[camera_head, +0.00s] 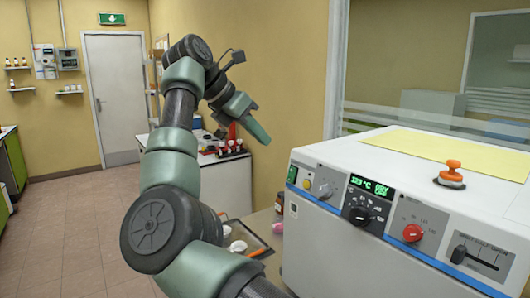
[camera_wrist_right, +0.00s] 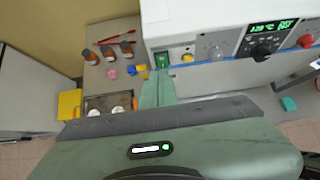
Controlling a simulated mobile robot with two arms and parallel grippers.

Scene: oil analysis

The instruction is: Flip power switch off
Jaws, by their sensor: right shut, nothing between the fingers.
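The white machine (camera_head: 335,237) stands at the right, with a control panel on its front. A green power switch (camera_head: 292,174) sits at the left end of that panel. It also shows in the right wrist view (camera_wrist_right: 161,60), near the top middle; I cannot tell which way it is tipped. My right gripper (camera_head: 264,138) is shut and empty, up and to the left of the switch in the head view. In the right wrist view its fingertips (camera_wrist_right: 157,74) appear just below the switch; contact is not clear. My left gripper is not in view.
The panel also has a yellow knob (camera_head: 324,190), a lit green display (camera_head: 369,186), a red knob (camera_head: 413,232) and a slider (camera_head: 459,254). Brown bottles (camera_wrist_right: 108,52) and a tray (camera_wrist_right: 96,103) lie beside the machine.

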